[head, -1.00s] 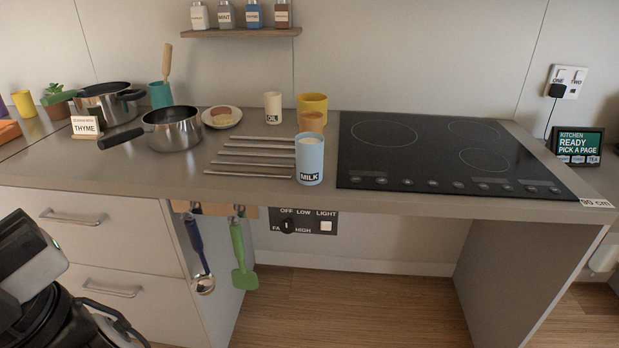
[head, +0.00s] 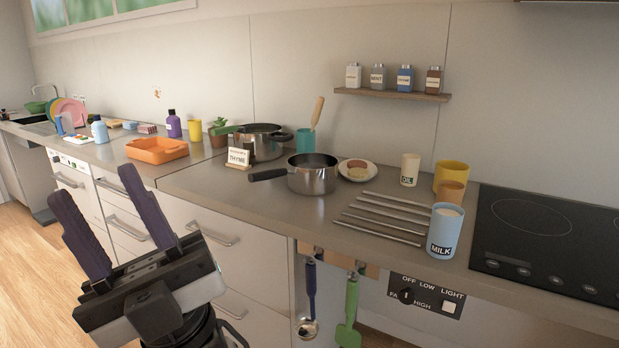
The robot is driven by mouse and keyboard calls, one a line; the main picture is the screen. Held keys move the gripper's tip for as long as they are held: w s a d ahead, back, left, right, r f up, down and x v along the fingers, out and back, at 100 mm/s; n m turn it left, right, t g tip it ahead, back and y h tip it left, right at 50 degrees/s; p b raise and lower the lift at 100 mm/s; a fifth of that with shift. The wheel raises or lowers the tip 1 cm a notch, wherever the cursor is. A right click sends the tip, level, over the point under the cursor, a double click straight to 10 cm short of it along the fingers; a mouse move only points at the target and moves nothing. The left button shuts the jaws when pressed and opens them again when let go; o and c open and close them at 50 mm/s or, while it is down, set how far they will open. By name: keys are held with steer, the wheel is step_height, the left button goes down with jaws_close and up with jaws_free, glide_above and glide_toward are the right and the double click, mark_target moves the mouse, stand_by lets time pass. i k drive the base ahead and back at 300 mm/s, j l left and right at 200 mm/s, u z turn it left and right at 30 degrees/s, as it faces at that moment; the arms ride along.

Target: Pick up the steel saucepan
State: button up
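The steel saucepan (head: 312,176) stands upright on the grey counter, its black handle (head: 267,174) pointing left. It is open on top and its inside looks dark. My gripper (head: 96,200) is in the lower left of the head view, in front of the drawers and pointing up. Its two dark fingers are wide apart with nothing between them. It is well to the left of the saucepan and nearer to the camera, not touching it.
A second, larger pot (head: 262,139) stands behind the saucepan, with a THYME card (head: 238,157) beside it. A plate with food (head: 357,171) and a teal utensil cup (head: 305,141) are close by. Counter in front is clear.

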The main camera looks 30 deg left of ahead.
mark_target(308, 173)
steer(key=i+j, duration=0.1)
steer(key=j, duration=0.4)
steer(key=i+j, duration=0.1)
steer(key=j, duration=0.35)
steer(key=i+j, duration=0.1)
steer(key=j, duration=0.9)
steer(key=i, duration=0.05)
